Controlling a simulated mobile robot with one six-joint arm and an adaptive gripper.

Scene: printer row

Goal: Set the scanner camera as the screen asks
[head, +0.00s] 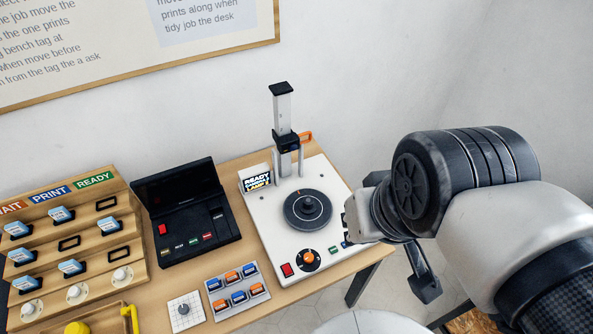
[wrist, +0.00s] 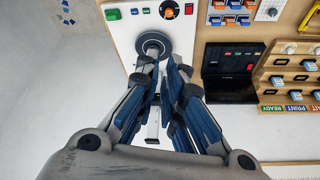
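The scanner is a white base (head: 325,250) with a dark round turntable (head: 308,208). At its back stands a pale column (head: 284,108) with a black camera carriage (head: 287,142) and an orange handle (head: 306,137). A small screen (head: 257,181) reads READY and LAMP; the line between is too small to read. In front are a red button (head: 287,270), a dial with an orange knob (head: 309,259) and a green button (head: 334,250). My gripper (wrist: 161,66) looks open and empty, its fingertips apart near the turntable in the wrist view. In the head view my arm mostly hides it.
Left of the scanner are a black console (head: 187,210) with a raised lid, a panel of blue and orange switches (head: 237,291) and a white dial plate (head: 186,309). A wooden rack (head: 100,226) labelled PRINT and READY holds several tags. The wall is close behind.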

